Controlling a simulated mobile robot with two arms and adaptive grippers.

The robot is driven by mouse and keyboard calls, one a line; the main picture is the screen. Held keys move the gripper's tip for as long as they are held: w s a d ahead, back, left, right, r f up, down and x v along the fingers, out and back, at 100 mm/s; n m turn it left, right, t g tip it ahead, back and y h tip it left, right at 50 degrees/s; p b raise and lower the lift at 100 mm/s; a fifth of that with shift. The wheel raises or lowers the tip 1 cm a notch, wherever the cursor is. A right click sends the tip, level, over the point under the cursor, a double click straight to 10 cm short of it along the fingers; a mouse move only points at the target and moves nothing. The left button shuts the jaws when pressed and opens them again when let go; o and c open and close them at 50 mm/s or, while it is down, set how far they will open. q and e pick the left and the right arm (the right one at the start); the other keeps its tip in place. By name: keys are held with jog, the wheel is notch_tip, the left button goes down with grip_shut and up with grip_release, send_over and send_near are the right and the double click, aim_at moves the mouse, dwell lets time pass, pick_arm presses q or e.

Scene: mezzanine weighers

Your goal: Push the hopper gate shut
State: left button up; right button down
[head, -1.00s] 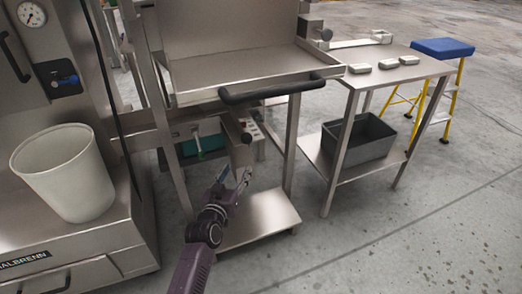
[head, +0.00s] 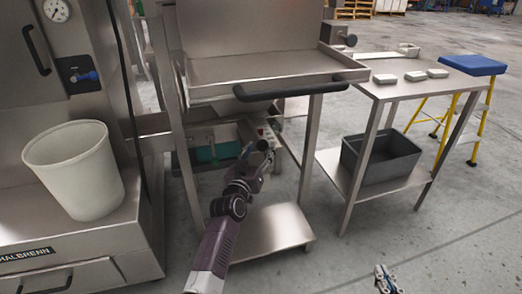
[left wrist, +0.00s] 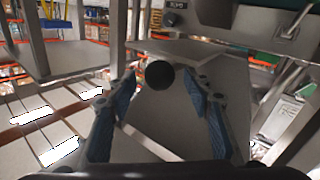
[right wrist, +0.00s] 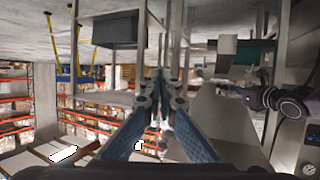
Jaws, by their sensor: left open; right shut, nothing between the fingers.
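In the left wrist view a round black knob (left wrist: 159,74) stands out in front of a flat steel plate (left wrist: 185,110), probably the hopper gate. My left gripper (left wrist: 162,100) is open, with blue-padded fingers either side of the knob's line; I cannot tell whether they touch it. In the head view my left gripper (head: 262,150) is under the steel hopper tray (head: 260,72) and hides the knob. My right gripper (head: 385,278) is low at the front right, away from the hopper. Its fingers are together and empty in the right wrist view (right wrist: 162,92).
A black handle bar (head: 290,91) runs along the tray's front edge, above my left arm. A steel lower shelf (head: 260,230) lies below. A side table (head: 440,80) with a dark grey bin (head: 380,160) stands right. A pale bucket (head: 75,170) is left.

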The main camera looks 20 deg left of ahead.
pick_arm(q)
jog(key=shift+w, duration=0.65)
pick_arm(e)
jog(key=shift+w+a+r+t, duration=0.15)
jog(key=shift+w+r+t, duration=0.1)
jog(key=shift+r, duration=0.3)
jog(key=shift+w+a+r+t, duration=0.15)
jog(key=shift+w+r+t, duration=0.1)
jog(key=shift+r, duration=0.3)
pick_arm(q)
jog(key=shift+c, duration=0.7)
grip_shut()
